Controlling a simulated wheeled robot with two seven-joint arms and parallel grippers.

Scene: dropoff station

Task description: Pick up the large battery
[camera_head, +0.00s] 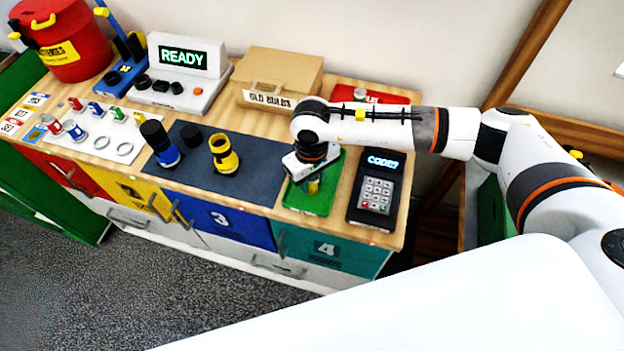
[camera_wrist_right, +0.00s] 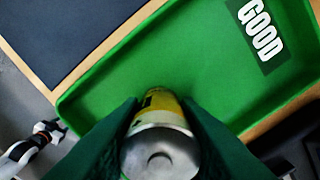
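The large battery (camera_wrist_right: 160,150) is a yellow cylinder with a silver end, in the right wrist view between the two dark green fingers of my right gripper (camera_wrist_right: 160,125). The fingers press against both its sides, with no gap that I can see. In the head view my right gripper (camera_head: 313,172) points down over the green tray (camera_head: 328,197), and a yellow bit of the battery (camera_head: 313,187) shows below it. Whether the battery touches the tray floor is hidden. My left gripper does not show clearly in either view.
A keypad box (camera_head: 377,192) stands close right of the tray. A dark mat (camera_head: 258,183) lies to its left with a yellow-and-black cylinder (camera_head: 224,154) and a blue-and-black one (camera_head: 162,147). A cardboard box (camera_head: 280,72) and a red tray (camera_head: 365,95) are behind.

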